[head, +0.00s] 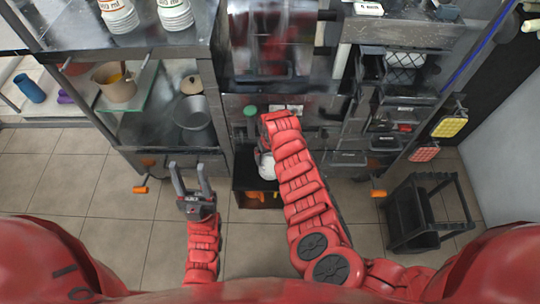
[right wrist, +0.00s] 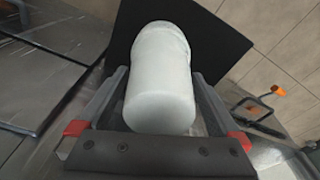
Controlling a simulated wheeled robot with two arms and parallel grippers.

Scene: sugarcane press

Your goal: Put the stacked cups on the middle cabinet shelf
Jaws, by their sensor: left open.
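My left gripper (head: 195,180) is open and empty above the floor, in front of the left cabinet. My right arm reaches up the middle of the head view and bends down at its far end, hiding most of its gripper. In the right wrist view, my right gripper (right wrist: 160,100) has one finger on each side of a plain white stack of cups (right wrist: 160,85) and appears shut on it. The white stack shows partly in the head view (head: 267,166), beside my right arm. The left cabinet has a middle shelf (head: 145,80) with a tan pot (head: 115,85) on it.
Printed white cup stacks (head: 175,15) stand on the left cabinet's top. A grey pot (head: 193,120) is on its lower level. A dark box (head: 243,188) with orange things sits below the white stack. A black rack (head: 408,218) stands at right. The floor at left is clear.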

